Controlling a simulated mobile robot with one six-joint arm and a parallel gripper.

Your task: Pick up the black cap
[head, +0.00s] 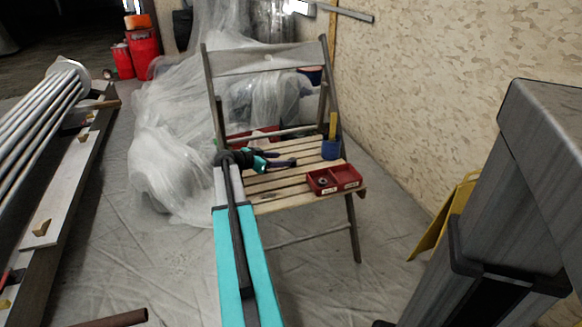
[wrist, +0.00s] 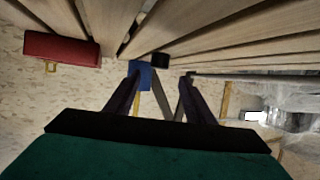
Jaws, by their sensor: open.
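A small black cap (wrist: 161,60) shows in the wrist view against the wooden slats, a little beyond my fingertips and roughly centred between them. I cannot make it out in the head view. My gripper (wrist: 161,77) is open, with its two dark fingers spread and nothing between them. In the head view my gripper (head: 288,158) is low over the seat of the wooden chair (head: 290,182), pointing right. The wrist view looks upside down, with the seat slats along the top.
A blue cup (head: 331,149) holding a yellow stick stands ahead of my gripper; it also shows in the wrist view (wrist: 143,74). A red divided tray (head: 333,187) lies at the front right of the seat. Another red tray (head: 240,139) lies behind. The chair's backrest (head: 262,60) rises at the rear.

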